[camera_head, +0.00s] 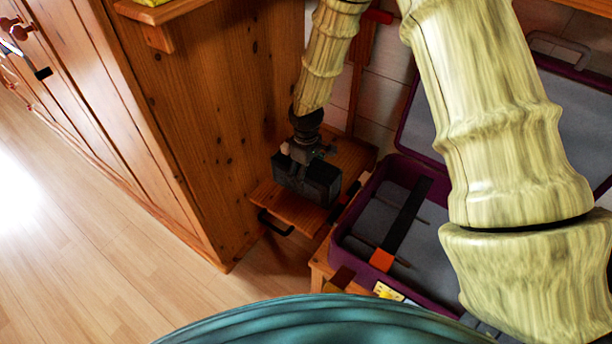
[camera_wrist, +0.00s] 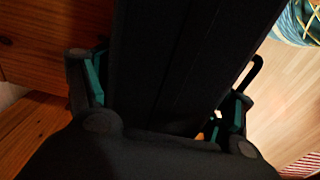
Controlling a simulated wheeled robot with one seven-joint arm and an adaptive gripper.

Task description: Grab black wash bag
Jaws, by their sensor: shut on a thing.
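The black wash bag (camera_head: 311,184) is a dark, boxy bag at a small wooden shelf (camera_head: 285,203) beside the wooden cabinet, in the head view. My gripper (camera_head: 307,154) is at the top of the bag, with its fingers on either side of it. In the wrist view, the bag (camera_wrist: 185,60) fills the middle as a dark block, and my gripper (camera_wrist: 165,95) is shut on it, with teal pads at its left and right sides. A dark loop shows at the bag's right. I cannot tell whether the bag's underside touches the shelf.
An open purple suitcase (camera_head: 356,215) with grey lining and a black strap (camera_head: 405,216) lies to the right of the shelf. The tall wooden cabinet (camera_head: 180,110) stands close on the left. Wooden floor (camera_head: 90,230) is clear at the lower left.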

